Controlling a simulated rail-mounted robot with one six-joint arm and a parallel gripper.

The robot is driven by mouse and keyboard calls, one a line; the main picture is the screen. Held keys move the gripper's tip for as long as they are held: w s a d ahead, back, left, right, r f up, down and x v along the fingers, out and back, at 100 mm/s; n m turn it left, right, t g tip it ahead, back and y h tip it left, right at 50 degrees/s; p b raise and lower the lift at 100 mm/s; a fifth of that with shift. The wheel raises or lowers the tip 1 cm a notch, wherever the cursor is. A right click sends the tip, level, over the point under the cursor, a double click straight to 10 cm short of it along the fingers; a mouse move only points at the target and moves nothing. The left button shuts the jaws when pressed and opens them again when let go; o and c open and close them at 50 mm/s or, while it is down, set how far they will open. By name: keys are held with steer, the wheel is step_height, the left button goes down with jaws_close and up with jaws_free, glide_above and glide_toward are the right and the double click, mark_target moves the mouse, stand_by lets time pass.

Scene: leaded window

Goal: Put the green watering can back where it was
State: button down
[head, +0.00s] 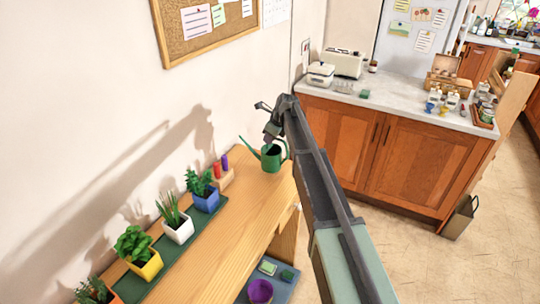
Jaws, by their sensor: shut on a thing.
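The green watering can (271,160) is at the far end of the wooden table (222,242), upright, with its spout pointing left. My gripper (270,138) is shut on the watering can from above. The arm comes in from the lower right and hides part of the table's right side. The exact grip point is too small to make out, and I cannot tell whether the can's base touches the table top.
Potted plants in blue (206,201), white (178,230) and yellow (146,264) pots stand on a green mat (131,287) along the wall. A wooden block (224,181) with red and purple items stands left of the can. A cabinet (385,150) stands behind.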

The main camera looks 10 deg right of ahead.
mark_target(269, 149)
step_height(269, 149, down, 4)
steer(key=b, duration=0.4)
steer(key=shift+f, duration=0.25)
steer(key=shift+r, duration=0.3)
steer(key=shift+f, duration=0.2)
steer(key=c, duration=1.2)
jaws_free()
steer(key=shift+r, duration=0.1)
